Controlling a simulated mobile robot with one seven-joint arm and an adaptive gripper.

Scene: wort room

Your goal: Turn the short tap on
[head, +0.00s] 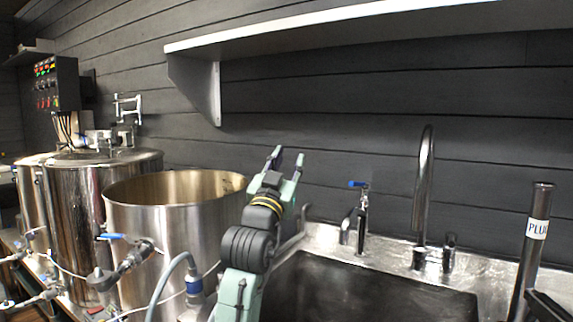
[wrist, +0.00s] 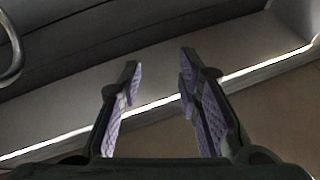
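The short tap (head: 362,217) stands at the back rim of the sink, left of the tall curved tap (head: 424,190). It has a blue lever handle (head: 357,184) on top, which points to the left. My gripper (head: 287,157) is raised in front of the dark wall, to the left of the short tap and higher in the picture, clear of it. Its fingers point up. In the wrist view my gripper (wrist: 160,62) is open, with nothing between the fingers. I cannot make out the short tap in the wrist view.
A white shelf (head: 330,22) runs along the wall above. The metal sink (head: 345,290) is at the front right, with a dark tube (head: 531,250) at its right. Steel kettles (head: 165,230) with blue-handled valves stand on the left. The space before the wall above the sink is free.

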